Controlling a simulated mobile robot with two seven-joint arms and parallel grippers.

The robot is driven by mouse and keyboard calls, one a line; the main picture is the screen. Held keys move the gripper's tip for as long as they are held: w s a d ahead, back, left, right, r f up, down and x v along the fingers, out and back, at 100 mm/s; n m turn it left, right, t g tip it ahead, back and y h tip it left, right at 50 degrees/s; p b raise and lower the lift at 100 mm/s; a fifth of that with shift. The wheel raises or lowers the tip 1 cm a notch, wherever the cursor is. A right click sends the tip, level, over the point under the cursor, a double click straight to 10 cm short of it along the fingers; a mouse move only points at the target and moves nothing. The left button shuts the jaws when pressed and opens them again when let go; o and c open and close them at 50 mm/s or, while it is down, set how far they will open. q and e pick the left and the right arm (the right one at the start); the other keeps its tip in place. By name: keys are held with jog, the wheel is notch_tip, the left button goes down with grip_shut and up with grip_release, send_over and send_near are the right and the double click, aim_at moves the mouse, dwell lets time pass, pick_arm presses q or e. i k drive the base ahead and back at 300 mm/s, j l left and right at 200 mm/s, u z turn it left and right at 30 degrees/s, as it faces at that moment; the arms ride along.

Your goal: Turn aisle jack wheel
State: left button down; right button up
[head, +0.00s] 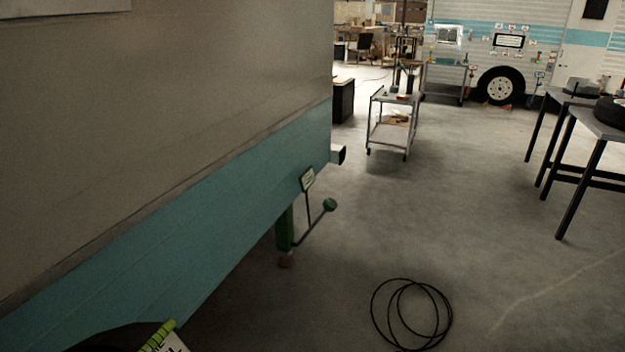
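A green jack (284,229) stands under the lower edge of the camper, near its end, in the head view. A thin dark crank arm (315,223) reaches out from it to the right and ends in a round green knob (330,205). A small label plate (308,180) on a thin stem stands above the crank. The jack's foot (286,262) is brownish and close to the floor. Neither of my grippers is in view, and nothing touches the jack or its crank.
The camper side (170,130) with its teal band fills the left. A coiled black cable (412,314) lies on the floor ahead. A wheeled cart (393,122) stands farther back, and dark-legged tables (572,112) are at right. Open concrete floor lies between.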

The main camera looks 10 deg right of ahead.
aim_at(329, 204)
jog(key=i+l+u, duration=0.1)
jog(key=l, duration=0.5)
jog(key=i+l, duration=0.1)
jog(key=l, duration=0.45)
jog(key=i+l+u, duration=0.15)
jog(key=l, duration=0.45)
jog(key=l+u, duration=0.1)
jog(key=l, duration=0.5)
jog(key=i+l, duration=0.15)
jog(key=i+u, duration=0.2)
jog(key=i, duration=0.25)
jog(key=i+l+u, duration=0.2)
jog(key=i, duration=0.25)
jog(key=i+l+u, duration=0.2)
jog(key=i, duration=0.25)
jog(key=i+l+u, duration=0.15)
jog(key=i, duration=0.3)
